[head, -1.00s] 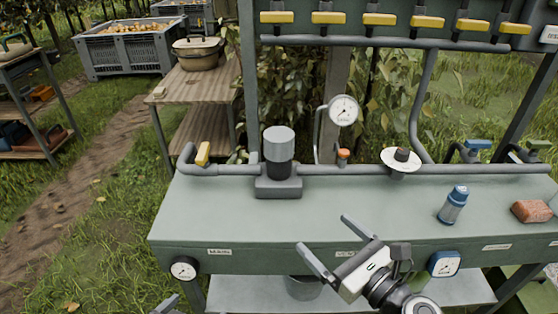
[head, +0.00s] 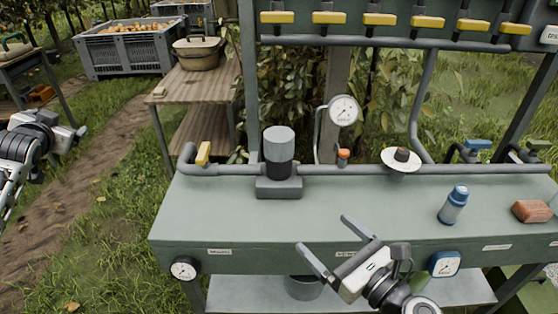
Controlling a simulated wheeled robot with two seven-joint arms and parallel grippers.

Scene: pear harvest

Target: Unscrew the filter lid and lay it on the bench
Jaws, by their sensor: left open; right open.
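The filter stands upright on the left part of the bench (head: 225,215). Its grey cylindrical lid (head: 279,141) sits on top of a dark body (head: 279,169) on a square grey base (head: 279,188). My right gripper (head: 322,233) is open and empty over the bench's front edge, to the right of and nearer than the filter. My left gripper (head: 80,131) is at the far left, clear of the bench and well away from the filter; it is open, with its fingers small and partly hidden by their angle.
A pipe runs along the bench's back with a yellow-handled valve (head: 203,153), an orange-capped fitting (head: 343,156) and a round disc (head: 401,161). A blue-capped bottle (head: 453,205) and a brick-red block (head: 532,211) stand at the right. The bench's front left is clear.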

